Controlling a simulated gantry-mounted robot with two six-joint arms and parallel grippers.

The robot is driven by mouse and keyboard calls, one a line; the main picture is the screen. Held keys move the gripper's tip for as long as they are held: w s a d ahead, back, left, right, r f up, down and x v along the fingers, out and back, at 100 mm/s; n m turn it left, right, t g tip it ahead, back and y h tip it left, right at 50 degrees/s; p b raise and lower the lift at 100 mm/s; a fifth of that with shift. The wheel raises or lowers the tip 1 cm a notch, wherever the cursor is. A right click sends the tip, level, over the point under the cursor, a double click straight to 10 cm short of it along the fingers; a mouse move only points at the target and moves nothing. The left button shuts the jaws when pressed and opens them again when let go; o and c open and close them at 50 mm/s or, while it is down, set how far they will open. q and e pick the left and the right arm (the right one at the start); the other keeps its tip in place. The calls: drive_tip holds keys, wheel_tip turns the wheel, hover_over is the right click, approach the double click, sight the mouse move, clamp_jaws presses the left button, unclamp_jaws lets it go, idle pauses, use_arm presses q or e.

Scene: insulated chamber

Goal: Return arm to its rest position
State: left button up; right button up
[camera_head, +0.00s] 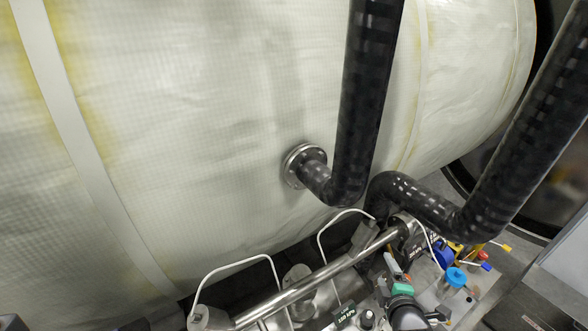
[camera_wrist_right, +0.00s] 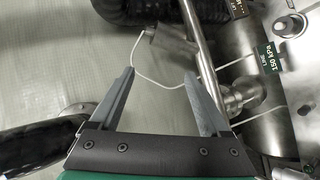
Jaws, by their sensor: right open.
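My right gripper (camera_head: 394,264) shows at the lower right of the head view, with its green body and dark wrist below it, over the metal pipework. In the right wrist view my right gripper (camera_wrist_right: 159,74) has its two grey fingers spread apart. Nothing is between them. A thin white looped line (camera_wrist_right: 150,80) shows beyond the fingers, apparently not gripped. My left gripper is not in view.
A large pale wrapped tank (camera_head: 220,120) fills the back. Thick black hoses (camera_head: 365,90) hang before it, one meeting a round metal flange (camera_head: 297,165). A steel pipe (camera_head: 310,283), a blue knob (camera_head: 456,277) and coloured valve handles (camera_head: 480,256) crowd the lower right.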

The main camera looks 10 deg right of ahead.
drive_tip(key=a+r+m+t+y, duration=0.1)
drive_tip(key=a+r+m+t, duration=0.15)
drive_tip(key=r, duration=0.75)
drive_tip(key=a+r+m+t, duration=0.2)
drive_tip(key=r+t, duration=0.1)
drive_tip(key=r, duration=0.7)
drive_tip(key=a+r+m+t+y, duration=0.1)
drive_tip(key=a+r+m+t, duration=0.15)
drive_tip(key=r, duration=0.85)
drive_tip(key=s+a+r+m+t+y, duration=0.2)
drive_tip(key=s+r+m+t, duration=0.1)
drive_tip(key=s+r, duration=0.5)
drive_tip(key=s+a+r+m+t+y, duration=0.1)
drive_tip(key=s+a+r+m+t, duration=0.1)
drive_tip(key=s+r, duration=0.6)
wheel_tip(320, 180, up, 5)
drive_tip(key=shift+s+a+r+m+t+y, duration=0.1)
drive_tip(key=shift+s+a+m+t+y, duration=0.25)
drive_tip(key=shift+a+t, duration=0.6)
drive_tip(key=shift+w+d+t, duration=0.1)
drive_tip(key=shift+d+t, duration=0.15)
drive_tip(key=shift+d, duration=0.05)
